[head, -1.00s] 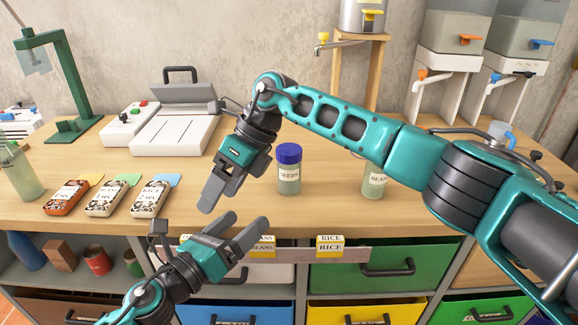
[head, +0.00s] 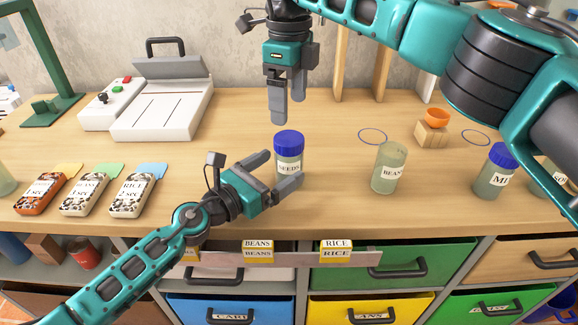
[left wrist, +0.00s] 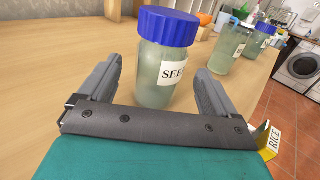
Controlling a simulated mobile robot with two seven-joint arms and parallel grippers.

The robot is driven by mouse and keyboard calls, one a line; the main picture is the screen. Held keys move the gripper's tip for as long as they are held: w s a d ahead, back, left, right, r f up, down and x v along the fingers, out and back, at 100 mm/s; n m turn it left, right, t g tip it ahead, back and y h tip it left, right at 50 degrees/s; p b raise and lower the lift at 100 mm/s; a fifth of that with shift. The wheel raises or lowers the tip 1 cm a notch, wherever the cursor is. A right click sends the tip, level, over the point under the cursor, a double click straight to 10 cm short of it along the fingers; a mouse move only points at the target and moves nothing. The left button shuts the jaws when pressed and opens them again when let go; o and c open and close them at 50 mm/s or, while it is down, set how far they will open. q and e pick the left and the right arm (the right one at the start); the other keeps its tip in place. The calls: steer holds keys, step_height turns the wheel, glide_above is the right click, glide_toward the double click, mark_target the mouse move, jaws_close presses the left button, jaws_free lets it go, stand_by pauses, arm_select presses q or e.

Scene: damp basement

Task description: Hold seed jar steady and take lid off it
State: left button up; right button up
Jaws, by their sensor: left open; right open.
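The seed jar (head: 289,168) is a pale green glass jar with a white SEEDS label, upright on the bench. Its blue lid (head: 289,143) is on it. In the left wrist view the jar (left wrist: 165,80) stands between the spread fingers, its blue lid (left wrist: 168,26) above them. My left gripper (head: 276,174) is open around the jar's body, with a gap showing on each side in the wrist view. My right gripper (head: 277,105) is open and empty, pointing down, above and behind the jar to its upper left.
An open BEANS jar (head: 388,172) stands right of the seed jar. A blue-lidded jar (head: 494,172) stands further right, near a wooden block with an orange cup (head: 436,119). Three labelled packets (head: 133,194) and a white sealer-like device (head: 163,108) are on the left.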

mark_target(294, 158)
arm_select(q)
steer(key=shift+x, duration=2.8)
